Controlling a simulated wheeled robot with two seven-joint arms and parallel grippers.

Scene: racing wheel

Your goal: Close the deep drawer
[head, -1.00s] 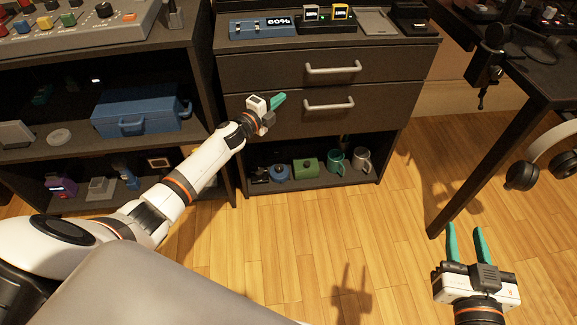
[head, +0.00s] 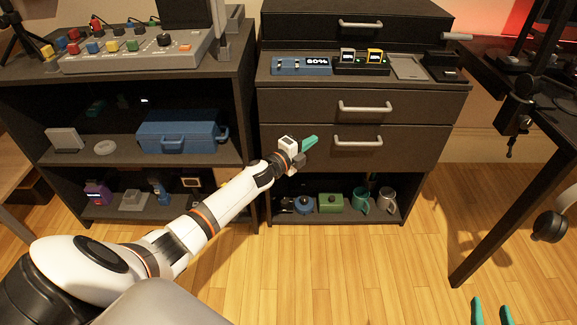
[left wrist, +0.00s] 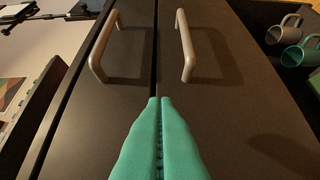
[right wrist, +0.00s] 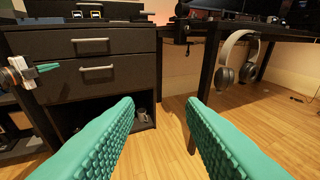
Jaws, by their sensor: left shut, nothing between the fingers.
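The dark cabinet has two stacked drawers with pale bar handles. The lower, taller drawer (head: 400,151) has its handle (head: 358,141) right of my left gripper. Both fronts look about flush with the cabinet, and the upper drawer (head: 290,100) sits above. My left gripper (head: 309,142) is shut and empty at the left part of the lower drawer's front. In the left wrist view its fingertips (left wrist: 160,100) are together near the seam between the drawers; contact is unclear. My right gripper (right wrist: 160,105) is open and empty, away from the cabinet, low at the right of the head view.
An open shelf under the drawers holds a green box (head: 330,203) and mugs (head: 360,202). A shelf unit with a blue case (head: 180,137) stands left. The floor in front is clear.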

